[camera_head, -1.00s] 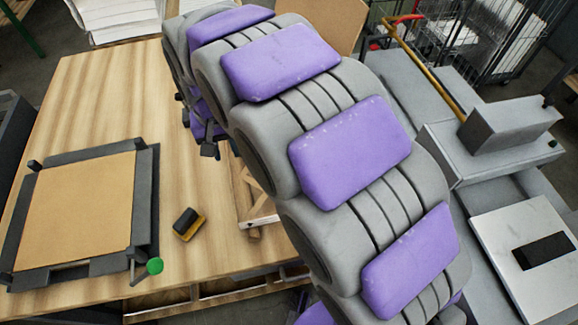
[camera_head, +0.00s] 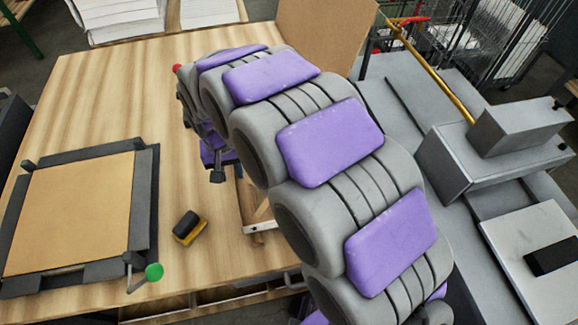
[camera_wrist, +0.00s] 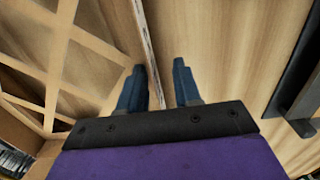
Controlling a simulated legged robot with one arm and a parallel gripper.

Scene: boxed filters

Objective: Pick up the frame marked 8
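A wooden frame with crossed slats (camera_wrist: 62,50) fills the left of the wrist view. In the head view, part of a wooden frame (camera_head: 257,205) shows on the table, mostly hidden behind my arm. I see no number 8 on it. My gripper (camera_wrist: 159,88) is open, with two blue fingers apart. The frame's thin edge runs between the fingers in the wrist view, closer to the left one; whether it touches is unclear. In the head view, my gripper (camera_head: 216,172) is small and partly hidden by the arm.
A dark square fixture (camera_head: 145,215) with a tan panel and green-knobbed lever (camera_head: 153,272) is at left. A black and yellow block (camera_head: 188,227) lies nearby. A brown board (camera_head: 325,35) stands behind the arm. Grey machinery (camera_head: 470,155) is at right. Upper-left tabletop is clear.

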